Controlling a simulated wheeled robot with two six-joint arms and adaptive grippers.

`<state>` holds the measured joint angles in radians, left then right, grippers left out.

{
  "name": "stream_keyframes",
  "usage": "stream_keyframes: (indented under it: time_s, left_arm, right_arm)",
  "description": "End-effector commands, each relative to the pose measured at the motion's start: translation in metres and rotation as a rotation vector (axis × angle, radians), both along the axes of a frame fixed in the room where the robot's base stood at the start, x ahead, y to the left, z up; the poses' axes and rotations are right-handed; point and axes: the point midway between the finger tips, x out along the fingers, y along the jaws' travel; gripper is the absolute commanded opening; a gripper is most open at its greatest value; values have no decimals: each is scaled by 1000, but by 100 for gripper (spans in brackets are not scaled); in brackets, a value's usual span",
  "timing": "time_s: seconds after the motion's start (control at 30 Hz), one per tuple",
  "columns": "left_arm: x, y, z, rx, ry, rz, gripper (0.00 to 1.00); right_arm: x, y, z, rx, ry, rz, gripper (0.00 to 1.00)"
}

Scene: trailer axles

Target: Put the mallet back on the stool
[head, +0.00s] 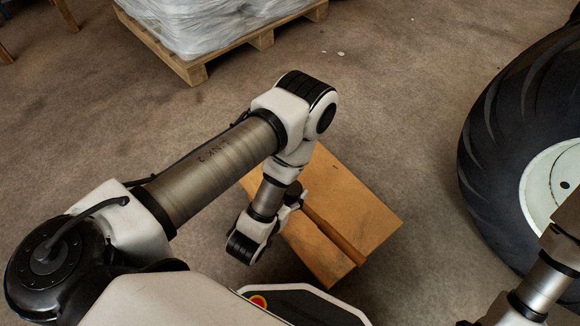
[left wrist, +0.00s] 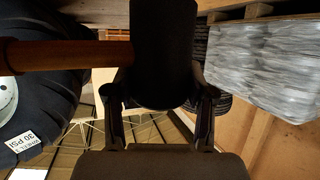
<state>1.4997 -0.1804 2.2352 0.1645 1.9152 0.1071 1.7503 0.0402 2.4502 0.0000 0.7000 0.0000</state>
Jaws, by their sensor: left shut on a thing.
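The mallet shows in the left wrist view with a black head (left wrist: 164,50) and a brown wooden handle (left wrist: 68,56) pointing left. My left gripper (left wrist: 165,92) is shut on the head, one finger on each side. In the head view the gripper is mostly hidden by my own wrist, over the left part of the wooden stool (head: 362,205). The mallet's handle (head: 335,236) runs across the stool towards the lower right. I cannot tell whether the mallet touches the stool. My right gripper is out of view; only part of that arm shows at lower right.
A large black tyre with a pale rim (head: 535,190) stands to the right of the stool. A wooden pallet (head: 195,70) with a wrapped load (head: 205,22) stands at the back. The concrete floor between them is mostly clear.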

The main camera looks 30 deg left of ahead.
Motion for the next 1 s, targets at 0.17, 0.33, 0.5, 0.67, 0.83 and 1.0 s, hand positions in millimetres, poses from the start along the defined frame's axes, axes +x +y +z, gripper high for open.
stream_keyframes:
  time_s: [0.17,0.33,0.5,0.67,0.83,1.0]
  left_arm:
    - [38,22,-6,-1,-9,6,0]
    - [73,41,-10,-1,-9,6,0]
    - [105,58,-13,-1,-8,3,0]
    - [119,66,-13,-1,-5,1,0]
    - [130,71,-36,1,-1,-1,0]
    - [129,71,-50,0,-2,0,0]
  right_arm:
    - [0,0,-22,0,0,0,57]
    - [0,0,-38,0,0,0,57]
    - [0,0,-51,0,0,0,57]
    - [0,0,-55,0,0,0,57]
    - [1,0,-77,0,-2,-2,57]
    - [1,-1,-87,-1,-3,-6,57]
